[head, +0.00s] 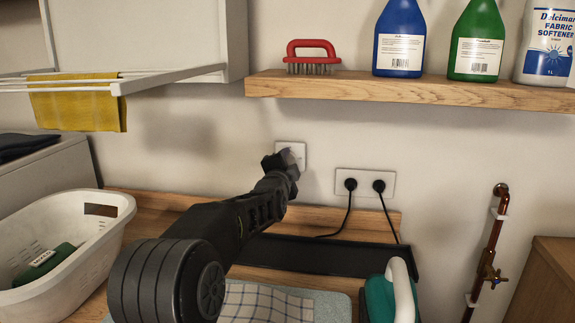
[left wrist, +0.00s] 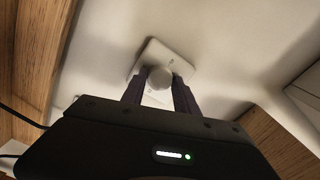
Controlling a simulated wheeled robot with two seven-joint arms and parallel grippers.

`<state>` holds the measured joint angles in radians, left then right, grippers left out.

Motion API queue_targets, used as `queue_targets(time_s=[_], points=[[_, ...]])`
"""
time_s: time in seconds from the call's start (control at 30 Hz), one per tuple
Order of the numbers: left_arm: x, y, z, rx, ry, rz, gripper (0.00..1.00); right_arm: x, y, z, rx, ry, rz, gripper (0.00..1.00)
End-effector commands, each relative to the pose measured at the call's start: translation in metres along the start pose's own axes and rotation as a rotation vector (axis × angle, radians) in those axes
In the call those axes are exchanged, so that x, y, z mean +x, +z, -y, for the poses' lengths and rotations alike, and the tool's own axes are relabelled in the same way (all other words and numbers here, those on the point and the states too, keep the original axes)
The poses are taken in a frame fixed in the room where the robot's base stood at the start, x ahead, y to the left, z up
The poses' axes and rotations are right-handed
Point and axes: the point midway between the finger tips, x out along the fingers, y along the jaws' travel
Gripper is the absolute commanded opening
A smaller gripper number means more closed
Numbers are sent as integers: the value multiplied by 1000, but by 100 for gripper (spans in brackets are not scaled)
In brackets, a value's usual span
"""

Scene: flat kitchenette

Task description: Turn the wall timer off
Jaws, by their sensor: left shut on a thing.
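The wall timer (head: 298,150) is a small white square plate on the wall below the shelf. In the left wrist view its plate (left wrist: 179,54) carries a round white knob (left wrist: 160,79). My left gripper (head: 284,162) reaches up to the timer and covers much of it in the head view. In the left wrist view the two dark fingers (left wrist: 158,88) stand on either side of the knob and are shut on it. The knob's setting cannot be read. My right gripper is not in view.
A double socket (head: 365,184) with two black plugs is right of the timer. A wooden shelf (head: 420,92) with bottles and a red brush (head: 312,56) is above. A white basket (head: 100,235) stands left; an iron (head: 392,293) and copper pipe (head: 491,250) are right.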

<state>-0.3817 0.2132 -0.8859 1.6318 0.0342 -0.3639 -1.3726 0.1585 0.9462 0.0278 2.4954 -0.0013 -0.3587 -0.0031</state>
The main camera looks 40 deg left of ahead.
Motion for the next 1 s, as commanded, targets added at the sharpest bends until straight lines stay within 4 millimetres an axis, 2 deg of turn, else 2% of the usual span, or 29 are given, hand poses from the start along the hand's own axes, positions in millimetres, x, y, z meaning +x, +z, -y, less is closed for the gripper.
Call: queue_targets(time_s=[1.0], points=[[0,1,-2,-957,0,0,0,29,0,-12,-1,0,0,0]])
